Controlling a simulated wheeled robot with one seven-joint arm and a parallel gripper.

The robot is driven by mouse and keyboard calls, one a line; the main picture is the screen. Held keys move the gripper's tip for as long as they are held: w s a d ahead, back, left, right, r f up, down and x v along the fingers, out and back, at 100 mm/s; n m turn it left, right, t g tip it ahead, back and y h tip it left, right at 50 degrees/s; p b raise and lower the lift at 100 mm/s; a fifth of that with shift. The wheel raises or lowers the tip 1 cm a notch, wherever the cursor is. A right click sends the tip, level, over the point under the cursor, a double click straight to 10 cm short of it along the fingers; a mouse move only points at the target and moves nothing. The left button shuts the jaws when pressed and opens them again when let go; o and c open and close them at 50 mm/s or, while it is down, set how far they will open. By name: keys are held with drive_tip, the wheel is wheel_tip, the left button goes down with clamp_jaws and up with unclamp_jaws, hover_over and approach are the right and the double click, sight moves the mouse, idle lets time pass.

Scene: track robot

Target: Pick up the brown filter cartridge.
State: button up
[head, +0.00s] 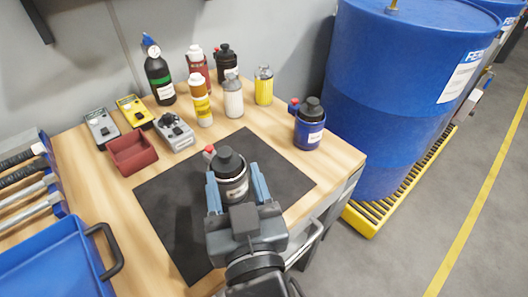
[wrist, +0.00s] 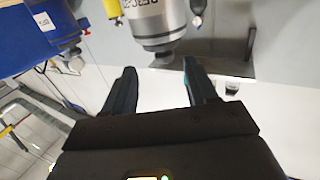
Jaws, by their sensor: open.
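My gripper (head: 234,172) is open over the black mat, its fingers appearing to either side of a grey canister (head: 233,188) with a black cap and red side fitting. In the wrist view this canister (wrist: 156,22) is beyond the open fingertips (wrist: 160,68), with a visible gap; nothing is held. I cannot tell for certain which thing is the brown filter cartridge. A dark red-brown one (head: 197,66) stands farther back.
Behind the mat (head: 160,213) stand a white can (head: 232,98), a yellow can (head: 263,87), a black-capped dark bottle (head: 226,62) and a green-banded bottle (head: 159,78). A blue canister (head: 309,130) stands right. Meters and a red bin (head: 132,154) are left.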

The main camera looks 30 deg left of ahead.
sight(224, 149)
drive_tip(key=x, duration=0.2)
drive_tip(key=shift+w+a+r, duration=0.15)
drive_tip(key=shift+w+a, duration=0.05)
drive_tip(key=shift+w, duration=0.1)
drive_tip(key=x, duration=0.2)
drive_tip(key=p+x, duration=0.1)
drive_tip(key=x, duration=0.2)
drive_tip(key=shift+a, duration=0.45)
clamp_jaws()
